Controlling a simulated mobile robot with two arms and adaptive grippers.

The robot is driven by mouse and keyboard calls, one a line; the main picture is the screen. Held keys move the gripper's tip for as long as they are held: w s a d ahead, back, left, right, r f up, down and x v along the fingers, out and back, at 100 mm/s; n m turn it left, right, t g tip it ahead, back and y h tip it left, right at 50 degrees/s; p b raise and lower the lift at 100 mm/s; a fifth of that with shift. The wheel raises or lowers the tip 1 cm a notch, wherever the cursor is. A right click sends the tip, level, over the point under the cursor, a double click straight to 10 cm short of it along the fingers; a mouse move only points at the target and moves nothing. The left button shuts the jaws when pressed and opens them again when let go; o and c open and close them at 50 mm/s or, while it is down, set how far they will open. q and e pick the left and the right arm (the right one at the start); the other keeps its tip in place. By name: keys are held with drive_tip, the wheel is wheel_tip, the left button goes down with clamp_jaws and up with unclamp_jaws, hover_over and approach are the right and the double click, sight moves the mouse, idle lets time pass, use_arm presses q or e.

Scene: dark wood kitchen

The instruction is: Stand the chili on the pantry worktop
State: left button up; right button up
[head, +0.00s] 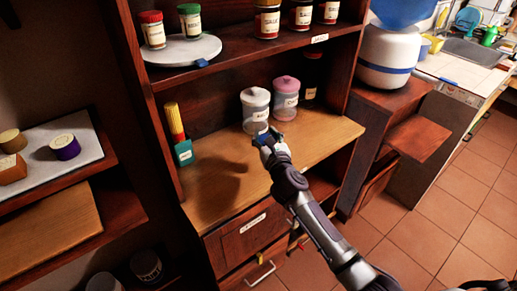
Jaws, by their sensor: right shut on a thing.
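My left gripper is not in view.
The grey-lidded canister (255,103) and pink-lidded canister (286,98) stand close behind the gripper, with a dark jar (311,78) to their right. A teal holder with yellow sticks (178,130) stands at the left. The worktop's front left is clear. Several jars line the upper shelf.

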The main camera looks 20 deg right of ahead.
drive_tip(key=shift+w+a+f+b, duration=0.3)
drive_tip(key=shift+f+b, duration=0.15)
drive_tip(key=shift+f, duration=0.45)
drive_tip(key=shift+w+a+f+b, duration=0.3)
drive_tip(key=shift+f+b, duration=0.1)
drive_tip(key=shift+f, duration=0.5)
drive_tip(key=shift+w+a+f+b, duration=0.25)
drive_tip(key=shift+f+b, duration=0.2)
drive_tip(key=shift+f, duration=0.45)
drive_tip(key=shift+f, duration=0.15)
drive_tip(key=o, duration=1.5)
drive_tip(key=shift+s, duration=0.1)
